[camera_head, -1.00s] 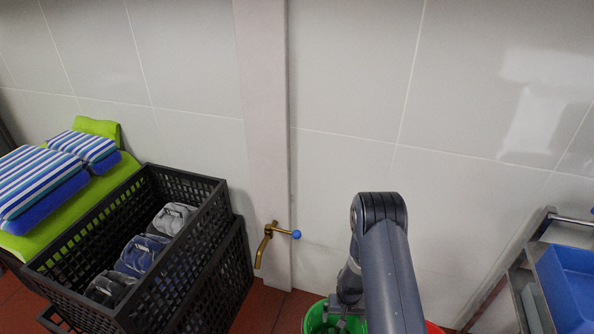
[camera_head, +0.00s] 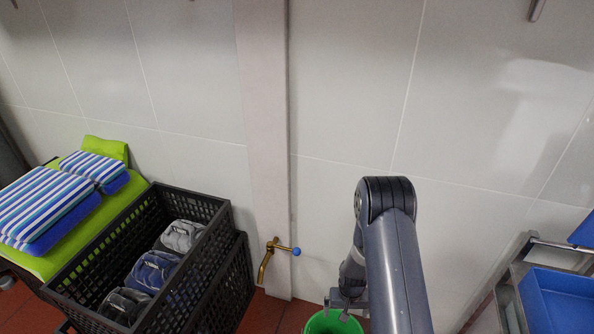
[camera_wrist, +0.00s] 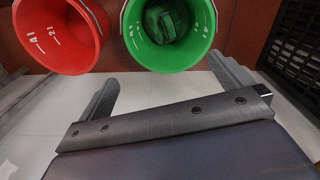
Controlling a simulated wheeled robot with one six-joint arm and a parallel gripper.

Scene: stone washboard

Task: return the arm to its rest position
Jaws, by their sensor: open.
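My arm rises in the lower middle of the head view, with its bent dark grey elbow in front of the tiled wall. My gripper (camera_head: 347,300) shows small beside the arm in the head view, above a green bucket (camera_head: 333,324). In the wrist view my gripper (camera_wrist: 165,92) has its two grey fingers spread wide with nothing between them. The green bucket (camera_wrist: 198,52) lies beyond the fingers and has a dark green thing in it. A red bucket (camera_wrist: 62,38) is to its left.
A black crate (camera_head: 205,262) holding folded clothes stands at the left. Beside it are a green surface (camera_head: 106,212) and striped cushions (camera_head: 45,203). A brass tap (camera_head: 267,262) is by the wall pillar. A metal rack with a blue tray (camera_head: 556,300) stands at the right.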

